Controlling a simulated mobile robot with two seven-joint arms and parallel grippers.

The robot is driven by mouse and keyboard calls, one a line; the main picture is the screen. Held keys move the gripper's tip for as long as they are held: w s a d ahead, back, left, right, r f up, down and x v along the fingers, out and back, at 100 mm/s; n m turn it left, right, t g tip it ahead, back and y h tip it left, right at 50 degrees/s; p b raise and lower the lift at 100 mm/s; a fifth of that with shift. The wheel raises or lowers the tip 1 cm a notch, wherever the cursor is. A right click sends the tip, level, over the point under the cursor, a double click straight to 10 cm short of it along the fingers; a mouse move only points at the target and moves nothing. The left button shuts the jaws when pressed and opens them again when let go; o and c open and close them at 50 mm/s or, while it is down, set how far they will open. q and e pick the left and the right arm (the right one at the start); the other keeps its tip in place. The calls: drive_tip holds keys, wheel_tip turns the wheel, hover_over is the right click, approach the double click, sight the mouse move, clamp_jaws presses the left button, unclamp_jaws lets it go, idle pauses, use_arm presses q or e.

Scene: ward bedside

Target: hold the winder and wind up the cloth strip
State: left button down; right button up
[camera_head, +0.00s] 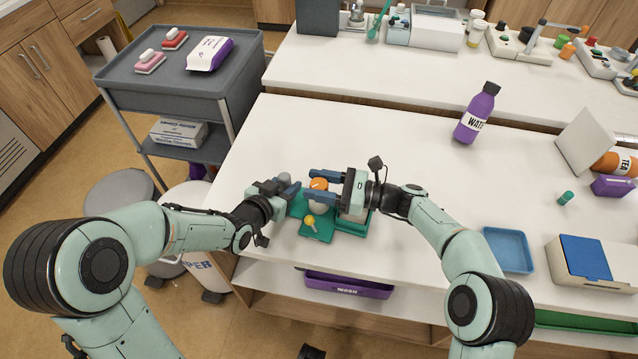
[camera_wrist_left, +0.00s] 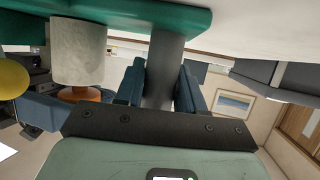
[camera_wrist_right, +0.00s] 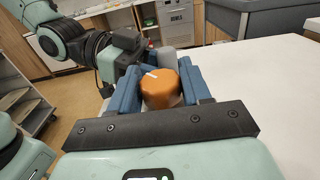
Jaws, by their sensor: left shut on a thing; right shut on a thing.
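The winder's green base (camera_head: 316,236) stands near the front edge of the white table. It carries a grey post (camera_wrist_left: 165,65), a pale roll (camera_wrist_left: 78,50) that looks like wound cloth, and an orange knob (camera_head: 319,184). My left gripper (camera_head: 288,188) is shut on the grey post; in the left wrist view the post stands between its fingers. My right gripper (camera_head: 316,181) is shut on the orange knob, which shows a white mark in the right wrist view (camera_wrist_right: 160,90). A yellow ball (camera_head: 310,220) is in front. The grippers partly hide the roll and any loose strip.
A purple water bottle (camera_head: 477,113) stands at the back right. A blue tray (camera_head: 508,250) and a box with a blue lid (camera_head: 585,260) lie to the right. A grey cart (camera_head: 180,85) stands beyond the table's left edge. The table behind the grippers is clear.

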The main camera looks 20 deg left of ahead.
drive_tip(key=m+t, duration=0.2)
drive_tip(key=t, duration=0.1)
drive_tip(key=m+t, duration=0.2)
drive_tip(key=t, duration=0.2)
drive_tip(key=shift+d+r+m+t, duration=0.1)
drive_tip(key=shift+m+t, duration=0.2)
drive_tip(key=shift+m, duration=0.1)
drive_tip(key=m+t+h, duration=0.1)
drive_tip(key=m+t, duration=0.1)
drive_tip(key=m+t+h, duration=0.1)
drive_tip(key=t, duration=0.2)
drive_tip(key=shift+s+a+m, duration=0.1)
drive_tip(key=shift+a+m, duration=0.1)
drive_tip(key=shift+m, duration=0.2)
drive_tip(key=shift+s+a+f+m+t+h, duration=0.15)
drive_tip(key=shift+f+m+t+h, duration=0.2)
drive_tip(key=shift+m+t+h, duration=0.5)
drive_tip(key=shift+f+t, duration=0.1)
drive_tip(key=shift+t, duration=0.35)
drive_tip(key=shift+w+d+r+m+t+h, duration=0.2)
drive_tip(key=shift+d+r+m+t+h, duration=0.05)
drive_tip(key=shift+t, duration=0.05)
drive_tip(key=o, duration=1)
drive_tip(key=shift+c, duration=0.2)
drive_tip(key=shift+d+r, duration=0.1)
